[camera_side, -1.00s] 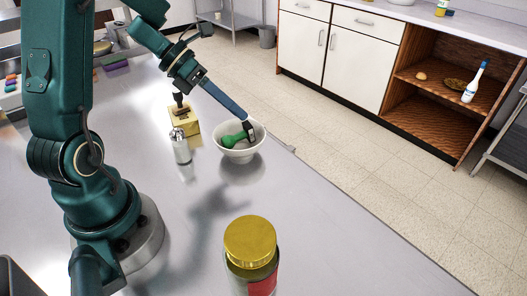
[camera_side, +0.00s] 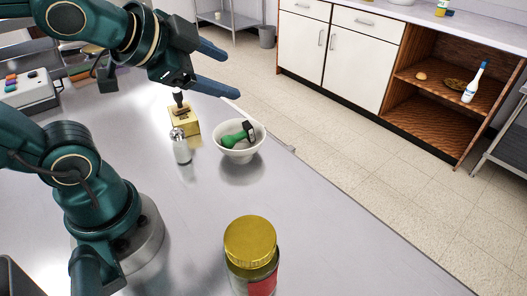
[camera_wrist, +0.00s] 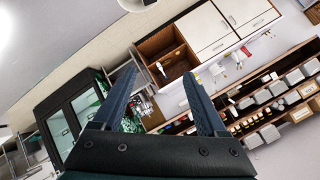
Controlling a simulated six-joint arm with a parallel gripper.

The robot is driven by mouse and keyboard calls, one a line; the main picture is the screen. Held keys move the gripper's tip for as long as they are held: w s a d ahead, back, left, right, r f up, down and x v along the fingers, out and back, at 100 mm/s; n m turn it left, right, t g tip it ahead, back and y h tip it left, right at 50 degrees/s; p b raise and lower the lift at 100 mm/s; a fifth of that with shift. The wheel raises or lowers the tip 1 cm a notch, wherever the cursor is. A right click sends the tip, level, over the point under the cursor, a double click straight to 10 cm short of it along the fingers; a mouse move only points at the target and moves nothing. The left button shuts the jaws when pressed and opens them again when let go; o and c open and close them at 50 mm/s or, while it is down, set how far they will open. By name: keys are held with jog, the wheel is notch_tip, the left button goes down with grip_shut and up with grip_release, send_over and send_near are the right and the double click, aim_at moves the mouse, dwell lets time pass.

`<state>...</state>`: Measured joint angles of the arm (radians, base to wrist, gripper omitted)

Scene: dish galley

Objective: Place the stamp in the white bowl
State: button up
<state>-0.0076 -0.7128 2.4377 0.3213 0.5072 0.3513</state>
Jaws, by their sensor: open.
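The white bowl (camera_side: 240,155) stands upright on the metal counter. A green object (camera_side: 233,140) lies in it, with a dark block-like piece (camera_side: 249,129) beside or joined to it; I cannot tell which. A thin pale stick (camera_side: 233,106) leans out over the back rim. A dark-handled, stamp-shaped object (camera_side: 179,98) stands on a gold block (camera_side: 186,122) left of the bowl. My gripper (camera_side: 230,74) is open and empty, raised above and behind the bowl. Its spread fingers (camera_wrist: 158,86) show in the wrist view with nothing between them.
A gold-lidded jar (camera_side: 251,245) stands at the front. A grey box with coloured buttons (camera_side: 25,92) is at the left. The counter right of the shaker and before the bowl is clear.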

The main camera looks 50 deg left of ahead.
jog(key=s+d+f+n+g+h, duration=0.2)
jog(key=s+d+f+n+g, duration=0.1)
jog(key=s+f+n+g, duration=0.2)
jog(key=shift+s+d+f+n, duration=0.35)
jog(key=shift+s+f+n, duration=0.2)
jog(key=shift+s, duration=0.7)
